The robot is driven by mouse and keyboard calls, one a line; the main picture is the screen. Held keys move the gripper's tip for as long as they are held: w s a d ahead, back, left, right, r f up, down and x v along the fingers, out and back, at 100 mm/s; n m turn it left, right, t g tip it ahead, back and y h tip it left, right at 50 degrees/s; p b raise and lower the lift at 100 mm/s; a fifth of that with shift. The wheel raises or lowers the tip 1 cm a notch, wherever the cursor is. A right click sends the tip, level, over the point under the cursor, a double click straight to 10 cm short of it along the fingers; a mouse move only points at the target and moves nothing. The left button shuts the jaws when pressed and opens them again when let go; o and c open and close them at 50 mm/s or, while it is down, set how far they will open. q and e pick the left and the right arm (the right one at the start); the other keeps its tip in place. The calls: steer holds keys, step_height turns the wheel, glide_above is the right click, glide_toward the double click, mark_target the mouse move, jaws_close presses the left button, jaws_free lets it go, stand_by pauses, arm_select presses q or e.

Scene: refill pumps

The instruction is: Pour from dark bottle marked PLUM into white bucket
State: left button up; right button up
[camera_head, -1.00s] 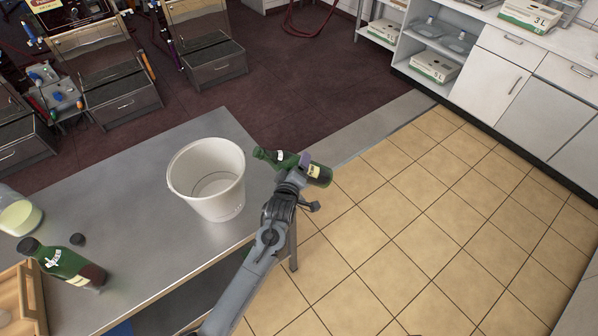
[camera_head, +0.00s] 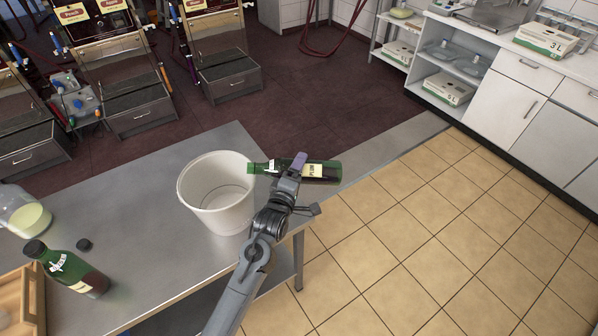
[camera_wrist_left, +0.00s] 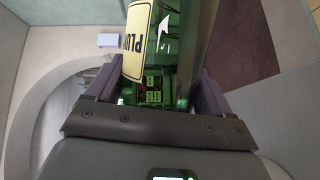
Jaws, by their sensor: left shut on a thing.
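The dark green bottle marked PLUM (camera_head: 328,171) is held on its side, nearly level, above the right part of the table. Its neck points left and its mouth is at the right rim of the white bucket (camera_head: 222,212). My left gripper (camera_head: 296,164) is shut around the bottle's body. The left wrist view shows the bottle (camera_wrist_left: 150,85) between the fingers (camera_wrist_left: 155,95), with the PLUM label facing the camera. The bucket stands upright on the table, open at the top. No stream of liquid shows. My right gripper is not in view.
On the steel table (camera_head: 150,270), a second green bottle (camera_head: 66,266), a dark cap (camera_head: 84,244), a clear container of pale liquid (camera_head: 27,216) and a wooden tray (camera_head: 22,300) sit at the left. Tiled floor lies right of the table.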

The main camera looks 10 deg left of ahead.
arm_select(q)
steer(key=shift+a+r, duration=0.1)
steer(key=shift+r, duration=0.25)
stand_by(0.3)
steer(key=shift+r+n+p, duration=0.35)
steer(key=shift+r+n, duration=0.1)
steer(key=shift+n, duration=0.05)
steer(key=shift+r, duration=0.1)
steer(key=shift+r+n+t+p, duration=0.3)
steer(key=shift+r+n+t, duration=0.3)
steer(key=shift+r+n, duration=0.35)
steer(key=shift+s+a+r, duration=0.1)
steer(key=shift+r, duration=0.2)
steer(key=shift+p, duration=0.3)
steer(key=shift+a+r+n, duration=0.1)
steer(key=shift+r+n, duration=0.1)
steer(key=shift+n, duration=0.05)
steer(key=shift+r, duration=0.1)
